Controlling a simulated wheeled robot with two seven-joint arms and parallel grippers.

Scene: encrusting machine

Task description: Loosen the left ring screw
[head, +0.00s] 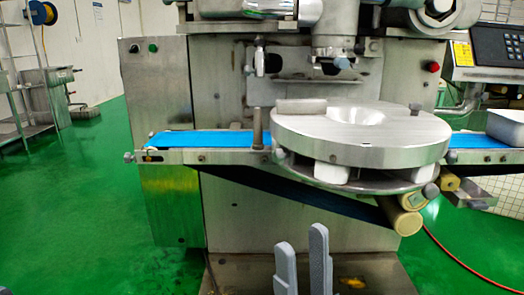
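The round metal ring plate (350,140) with a round hollow in its top sits on the machine above the blue belt. A small metal screw knob (281,154) shows low on its left side, and looks like the left ring screw. Another screw knob (430,190) is at the lower right of the ring, and one (415,108) is at its right rear. My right gripper (302,240) shows as two grey fingers at the bottom centre, with a gap between them and nothing held. It is apart from the ring, lower in the picture. My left gripper is not in view.
The blue conveyor belt (205,140) runs out to the left. An upright metal post (257,128) stands just left of the ring. A nozzle assembly (335,55) hangs above it. A keypad panel (490,50) and a white tray (506,127) are at the right.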

